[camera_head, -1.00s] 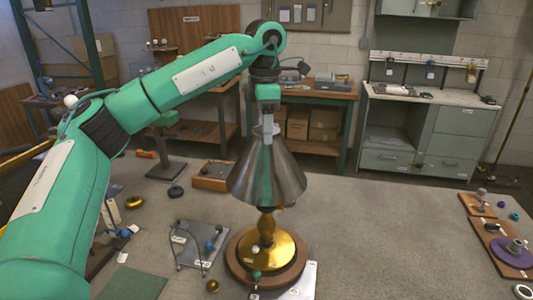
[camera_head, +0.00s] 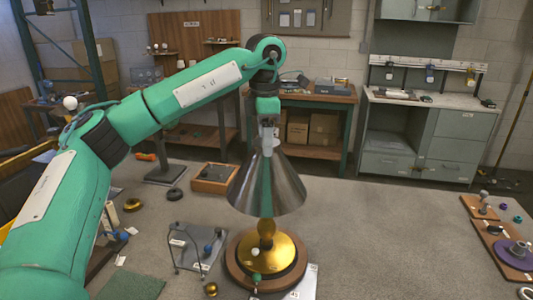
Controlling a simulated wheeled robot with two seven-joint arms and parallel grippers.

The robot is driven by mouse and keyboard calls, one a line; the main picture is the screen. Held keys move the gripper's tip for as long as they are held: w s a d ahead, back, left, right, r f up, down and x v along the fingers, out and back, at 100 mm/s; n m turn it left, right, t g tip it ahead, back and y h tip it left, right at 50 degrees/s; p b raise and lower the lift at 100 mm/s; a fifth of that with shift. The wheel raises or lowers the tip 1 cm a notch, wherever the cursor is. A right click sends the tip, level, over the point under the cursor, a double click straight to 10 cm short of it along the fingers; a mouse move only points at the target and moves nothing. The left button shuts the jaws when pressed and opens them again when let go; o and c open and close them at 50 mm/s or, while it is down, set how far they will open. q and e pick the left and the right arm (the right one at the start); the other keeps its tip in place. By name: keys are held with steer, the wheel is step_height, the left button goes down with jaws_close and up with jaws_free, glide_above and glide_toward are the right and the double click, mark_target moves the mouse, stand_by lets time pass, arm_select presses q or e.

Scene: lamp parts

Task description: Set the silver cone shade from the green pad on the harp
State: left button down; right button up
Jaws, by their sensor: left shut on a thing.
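The silver cone shade (camera_head: 266,188) hangs upright, wide end down, over the lamp. My left gripper (camera_head: 267,150) is shut on the shade at its narrow top. The lamp has a gold stem and gold dome (camera_head: 275,249) on a round wooden base (camera_head: 240,272). The shade's lower rim is just above or around the top of the gold stem. The harp is hidden by the shade, so I cannot tell whether the shade touches it. The green pad (camera_head: 130,286) at the lower left shows no shade on it. My right gripper is not in view.
A grey tray with a wire frame (camera_head: 196,246) stands left of the lamp, with a gold ball (camera_head: 211,289) in front. A wooden box (camera_head: 213,178) lies behind. Boards with parts, including a purple disc (camera_head: 517,256), lie at the far right.

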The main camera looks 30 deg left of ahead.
arm_select(q)
steer(key=shift+s+a+f+b, duration=0.1)
steer(key=shift+a+f+b, duration=0.2)
steer(key=shift+f, duration=0.4)
stand_by(1.0)
steer(key=shift+d, duration=0.45)
steer(key=shift+r+p, duration=0.15)
steer(key=shift+p, duration=0.25)
steer(key=shift+f, duration=0.2)
stand_by(0.8)
steer(key=shift+a, duration=0.15)
steer(key=shift+f, duration=0.1)
stand_by(1.2)
steer(key=shift+c, duration=1.8)
jaws_free()
